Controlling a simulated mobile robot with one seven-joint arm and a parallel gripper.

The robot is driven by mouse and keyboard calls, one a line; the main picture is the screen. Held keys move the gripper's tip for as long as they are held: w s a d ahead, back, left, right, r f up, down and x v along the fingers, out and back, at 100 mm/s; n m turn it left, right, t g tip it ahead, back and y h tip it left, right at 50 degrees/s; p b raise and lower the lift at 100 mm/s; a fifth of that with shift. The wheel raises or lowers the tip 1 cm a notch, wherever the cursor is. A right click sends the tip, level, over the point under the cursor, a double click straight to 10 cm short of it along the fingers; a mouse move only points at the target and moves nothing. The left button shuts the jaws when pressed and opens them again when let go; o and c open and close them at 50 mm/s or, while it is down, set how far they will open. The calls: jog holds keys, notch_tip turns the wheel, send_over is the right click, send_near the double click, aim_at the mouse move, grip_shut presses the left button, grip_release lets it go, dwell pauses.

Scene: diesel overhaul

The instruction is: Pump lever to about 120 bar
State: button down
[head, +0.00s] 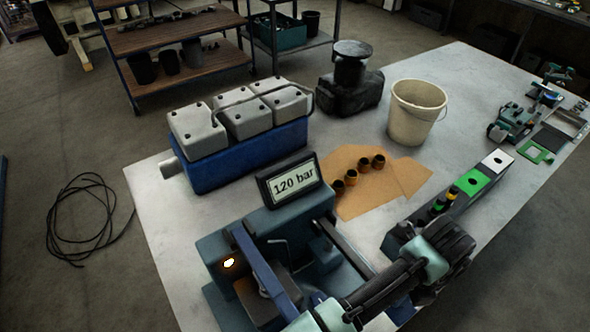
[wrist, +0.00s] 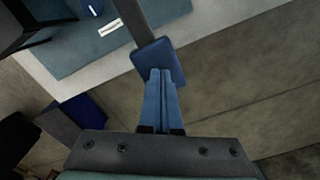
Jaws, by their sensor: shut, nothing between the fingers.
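The pump unit (head: 224,258) is a teal block on the bench with a dark-framed display (head: 290,185) on top that reads "120 bar". In the wrist view the bar ends in a blue pad (wrist: 155,55). My gripper (wrist: 161,74) is shut and empty, its blue fingertips overlapping the pad's lower edge; I cannot tell whether they touch it. The fingers are not clear in the head view.
A blue engine block with grey covers (head: 245,150) stands behind the unit. Dark rings (head: 351,177) sit on brown paper (head: 345,205). A bucket (head: 417,112) and a tray with green and white squares (head: 430,215) are on the bench. The floor lies beyond the bench edge.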

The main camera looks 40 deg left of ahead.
jog(key=shift+s+d+r+p, duration=0.1)
jog(key=shift+d+r+p, duration=0.1)
jog(key=shift+r+p, duration=0.35)
jog(key=shift+d+r+p, duration=0.15)
jog(key=shift+r+p, duration=0.3)
jog(key=shift+r, duration=0.1)
jog(key=shift+f, duration=0.1)
notch_tip(320, 180, up, 4)
jog(key=p, duration=0.3)
dwell(0.5)
